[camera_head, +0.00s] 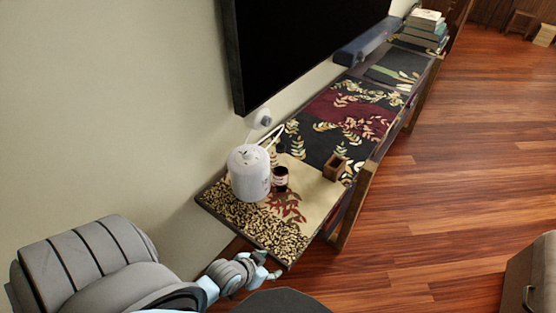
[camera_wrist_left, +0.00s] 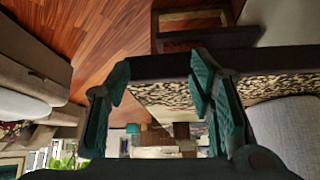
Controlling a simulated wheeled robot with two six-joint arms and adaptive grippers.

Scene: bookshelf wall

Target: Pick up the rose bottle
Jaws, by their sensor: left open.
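A small dark bottle (camera_head: 280,180) with a pale label, which I take for the rose bottle, stands upright on the near end of the long patterned console (camera_head: 272,237). It is just right of a large white canister (camera_head: 248,175). My left gripper (camera_head: 269,266) is at the console's near edge, in front of the bottle and clearly apart from it. In the left wrist view its green-padded fingers (camera_wrist_left: 160,85) are spread with nothing held between them; the console's pebble-patterned edge shows behind them. I cannot pick out the bottle surely there. My right gripper is out of view.
A small open brown box (camera_head: 335,168) stands right of the bottle. A wall screen (camera_head: 300,45) hangs above the console, with a soundbar (camera_head: 362,45) below it. Books (camera_head: 425,28) are stacked at the far end. Wooden floor (camera_head: 450,170) lies open to the right.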

